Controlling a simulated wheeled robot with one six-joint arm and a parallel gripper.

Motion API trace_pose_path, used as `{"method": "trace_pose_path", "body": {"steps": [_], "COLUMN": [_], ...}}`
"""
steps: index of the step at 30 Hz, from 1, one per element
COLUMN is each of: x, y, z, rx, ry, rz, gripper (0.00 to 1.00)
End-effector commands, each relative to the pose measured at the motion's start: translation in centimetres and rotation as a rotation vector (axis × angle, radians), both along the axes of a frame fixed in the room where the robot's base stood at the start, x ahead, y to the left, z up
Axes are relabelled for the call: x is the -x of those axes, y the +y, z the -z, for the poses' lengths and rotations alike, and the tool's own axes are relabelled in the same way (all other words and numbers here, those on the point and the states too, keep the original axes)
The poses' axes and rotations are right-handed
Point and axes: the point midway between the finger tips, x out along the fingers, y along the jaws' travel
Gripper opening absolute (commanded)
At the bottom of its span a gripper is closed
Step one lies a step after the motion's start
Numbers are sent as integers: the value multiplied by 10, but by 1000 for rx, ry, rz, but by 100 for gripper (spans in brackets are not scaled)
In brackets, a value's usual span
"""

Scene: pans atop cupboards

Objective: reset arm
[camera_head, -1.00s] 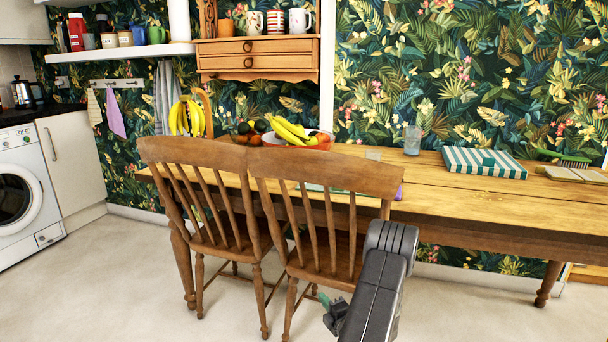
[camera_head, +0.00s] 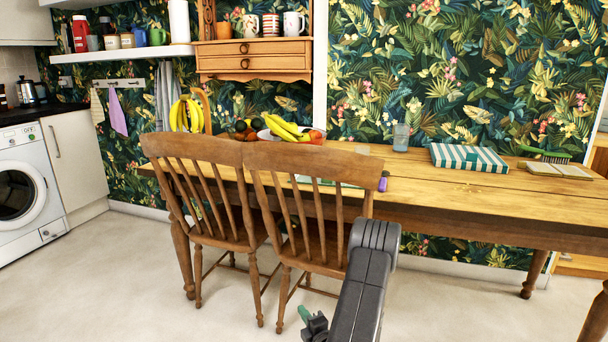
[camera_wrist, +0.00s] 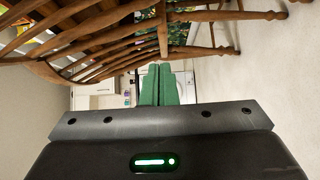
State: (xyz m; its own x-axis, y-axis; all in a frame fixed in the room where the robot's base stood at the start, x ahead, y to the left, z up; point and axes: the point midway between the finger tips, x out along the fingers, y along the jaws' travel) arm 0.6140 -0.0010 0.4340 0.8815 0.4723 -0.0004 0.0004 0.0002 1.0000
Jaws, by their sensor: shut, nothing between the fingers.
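My gripper shows in the wrist view (camera_wrist: 160,82) as two green fingers lying side by side, shut with nothing between them. In the head view my gripper (camera_head: 305,316) shows only partly, as a small green tip low in the picture beside my dark arm link. It is in front of the right-hand wooden chair (camera_head: 318,162), near its legs and above the pale floor. In the wrist view the chair's slats and legs (camera_wrist: 163,30) run across the top, apart from the fingers.
Another wooden chair (camera_head: 195,153) stands to the left. Both stand at a long wooden table (camera_head: 440,192) bearing bananas (camera_head: 284,128), a glass (camera_head: 401,138) and a striped box (camera_head: 468,158). A washing machine (camera_head: 22,190) is at the far left. Floor in front is clear.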

Motion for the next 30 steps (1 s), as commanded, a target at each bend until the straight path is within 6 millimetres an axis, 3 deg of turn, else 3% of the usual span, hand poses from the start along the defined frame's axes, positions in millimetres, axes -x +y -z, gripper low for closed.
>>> {"method": "trace_pose_path", "body": {"steps": [4,15,21,30], "x": [23,77,89,90], "y": [5,-27,-33,-33], "z": [-2,-2,0,0], "rx": [-1,-1,0,0], "ry": [4,2,1,0], "rz": [2,4,1,0], "gripper": [0,0,0,0]}}
